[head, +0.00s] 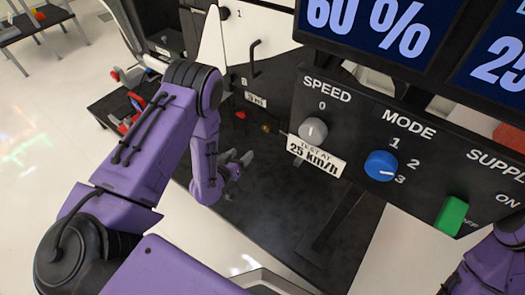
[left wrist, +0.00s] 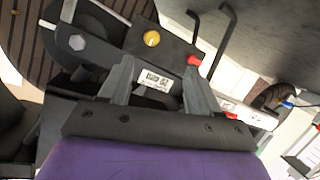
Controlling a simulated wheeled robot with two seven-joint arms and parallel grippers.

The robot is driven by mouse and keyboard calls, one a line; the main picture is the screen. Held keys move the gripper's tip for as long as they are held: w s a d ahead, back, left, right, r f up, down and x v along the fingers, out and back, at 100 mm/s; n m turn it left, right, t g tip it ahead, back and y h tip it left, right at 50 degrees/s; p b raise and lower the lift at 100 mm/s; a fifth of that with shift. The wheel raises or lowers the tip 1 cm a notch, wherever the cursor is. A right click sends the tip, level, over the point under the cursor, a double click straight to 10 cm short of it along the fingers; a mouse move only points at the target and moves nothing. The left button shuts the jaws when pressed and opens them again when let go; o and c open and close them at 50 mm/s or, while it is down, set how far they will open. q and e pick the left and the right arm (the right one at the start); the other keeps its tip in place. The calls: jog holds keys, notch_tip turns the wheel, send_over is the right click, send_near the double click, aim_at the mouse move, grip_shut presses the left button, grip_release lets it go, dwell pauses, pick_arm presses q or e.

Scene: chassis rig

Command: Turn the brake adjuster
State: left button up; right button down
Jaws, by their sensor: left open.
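My left gripper (head: 238,157) is open and empty in the head view, low in front of the black rig. In the left wrist view its two grey fingers (left wrist: 158,70) are apart, pointing at a dark bracket (left wrist: 115,42). A yellow round knob (left wrist: 152,38) is on that bracket, just beyond the gap between the fingertips. A small red part (left wrist: 194,60) is by the right fingertip. A white label (left wrist: 155,79) shows between the fingers; its text is unreadable. I cannot tell for certain which part is the brake adjuster. My right gripper is out of view.
The control panel (head: 350,115) stands right of my left arm, with a grey speed knob (head: 312,130), blue mode knob (head: 381,165) and green supply switch (head: 452,215). Screens (head: 385,28) hang above. A bent black rod (left wrist: 220,35) rises near the bracket.

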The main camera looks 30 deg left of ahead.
aim_at(265, 129)
pick_arm(q)
jog(key=w+f+t+h+b, duration=0.1)
jog(key=w+b, duration=0.2)
jog(key=w, duration=0.2)
jog(key=w+f+m+t+h+b, duration=0.1)
jog(key=w+b, duration=0.3)
jog(key=w, duration=0.1)
jog(key=w+f+m+t+b, duration=0.1)
jog(key=w+b, duration=0.2)
jog(key=w, duration=0.3)
jog(key=shift+f+t+h+b, duration=0.3)
jog(key=shift+f+h+b, duration=0.1)
jog(key=shift+w+r, duration=0.15)
jog(key=shift+w, duration=0.35)
jog(key=c, duration=1.1)
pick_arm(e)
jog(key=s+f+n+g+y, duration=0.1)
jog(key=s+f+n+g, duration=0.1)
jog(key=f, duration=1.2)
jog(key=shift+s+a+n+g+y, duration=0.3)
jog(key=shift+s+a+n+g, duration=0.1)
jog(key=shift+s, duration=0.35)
